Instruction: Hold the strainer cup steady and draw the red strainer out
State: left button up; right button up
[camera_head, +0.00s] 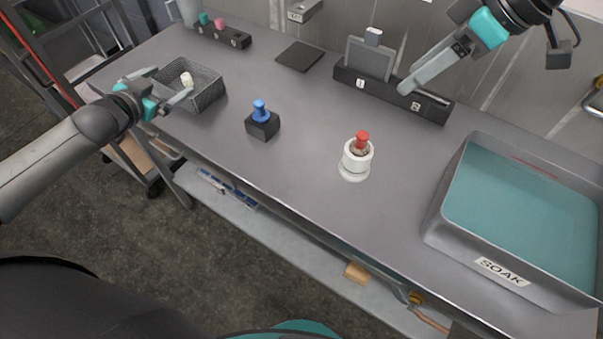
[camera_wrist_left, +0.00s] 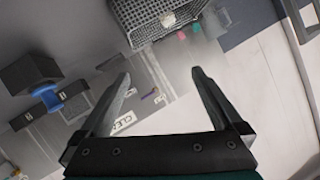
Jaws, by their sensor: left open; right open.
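The white strainer cup (camera_head: 353,172) stands upright on the grey bench, right of the middle in the head view. The red strainer (camera_head: 362,138) sits in it, its red knob showing above the rim; its lower part is hidden inside the cup. My left gripper (camera_head: 173,82) is open and empty at the left, by the wire basket and far from the cup. The left wrist view shows its two fingers apart (camera_wrist_left: 162,75). My right gripper (camera_head: 404,88) is open, seen nearly edge-on, above the bench near the dark rack, behind and right of the cup and not touching it.
The wire basket (camera_head: 207,92) holds a small white piece (camera_head: 187,79). A blue knobbed piece (camera_head: 260,111) stands in a black block (camera_head: 263,128). The dark rack (camera_head: 385,93) is at the back. A SOAK basin (camera_head: 440,213) fills the right. Bench around the cup is clear.

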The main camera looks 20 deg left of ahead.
aim_at(360, 155)
pick_arm(q)
jog(key=s+d+f+h, duration=0.1)
jog(key=d, duration=0.5)
jog(key=s+d+f+m+g+h, duration=0.1)
jog(key=s+d+f+h, duration=0.1)
jog(key=d, duration=0.5)
jog(key=s+d+f+h, duration=0.1)
jog(key=s+d+f, duration=0.1)
jog(key=d, duration=0.5)
jog(key=shift+s+f+h, duration=0.1)
jog(key=shift+s+h, duration=0.1)
jog(key=shift+h, duration=0.1)
jog(key=s+d+r+m+g+h, duration=0.15)
jog(key=s+d, duration=0.25)
jog(key=d, duration=0.4)
jog(key=s+d+n+h, duration=0.1)
jog(key=s+d+h, duration=0.15)
jog(key=d, duration=0.55)
jog(key=shift+m, duration=0.25)
jog(key=x, duration=1.4)
jog(key=shift+f, duration=0.2)
